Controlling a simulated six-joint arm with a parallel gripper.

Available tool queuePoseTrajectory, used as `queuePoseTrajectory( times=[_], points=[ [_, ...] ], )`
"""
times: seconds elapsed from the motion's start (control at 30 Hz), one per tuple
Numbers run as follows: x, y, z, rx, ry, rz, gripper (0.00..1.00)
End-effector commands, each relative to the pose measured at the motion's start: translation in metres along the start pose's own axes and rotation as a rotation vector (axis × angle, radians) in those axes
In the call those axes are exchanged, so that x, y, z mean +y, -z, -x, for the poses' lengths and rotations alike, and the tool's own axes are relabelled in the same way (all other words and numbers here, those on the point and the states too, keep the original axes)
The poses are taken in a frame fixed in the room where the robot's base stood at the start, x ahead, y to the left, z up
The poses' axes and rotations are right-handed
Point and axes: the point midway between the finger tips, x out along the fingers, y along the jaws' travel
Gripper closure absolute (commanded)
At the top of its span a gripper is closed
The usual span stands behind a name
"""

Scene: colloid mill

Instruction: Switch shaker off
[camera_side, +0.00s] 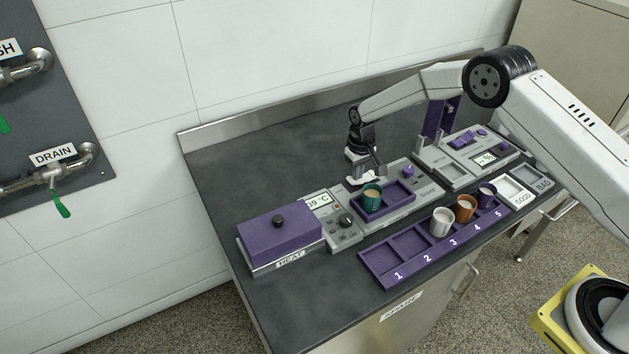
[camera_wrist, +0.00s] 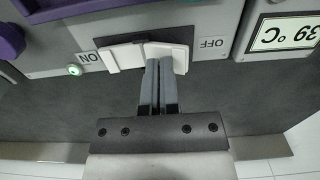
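The shaker (camera_side: 399,201) is a grey unit with a purple tray that holds a green cup (camera_side: 372,196). Its back side shows in the wrist view with a white switch (camera_wrist: 122,57) in a dark recess between an ON label (camera_wrist: 88,58) and an OFF label (camera_wrist: 212,43). A green light (camera_wrist: 75,70) glows beside ON. My gripper (camera_wrist: 160,64) has its two grey fingers together, with nothing seen between them. The fingertips are over the OFF-side half of the switch and hide part of it; I cannot tell whether they touch it. In the side view my gripper (camera_side: 370,170) is behind the shaker.
A purple-lidded heater (camera_side: 280,234) with a 39 °C display (camera_side: 317,201) stands left of the shaker. A numbered purple rack (camera_side: 408,246) with several cups lies in front. Another grey unit (camera_side: 467,158) stands to the right. The counter behind the shaker is mostly clear.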

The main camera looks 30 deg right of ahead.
Motion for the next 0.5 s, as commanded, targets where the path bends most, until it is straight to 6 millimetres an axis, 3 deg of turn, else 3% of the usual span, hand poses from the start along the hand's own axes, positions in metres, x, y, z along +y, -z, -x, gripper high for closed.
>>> queuePoseTrajectory(
  times=[0.5],
  points=[
    [0.0002, -0.0005, -0.0064, -0.001, 0.000, 0.000, 1.00]
  ],
)
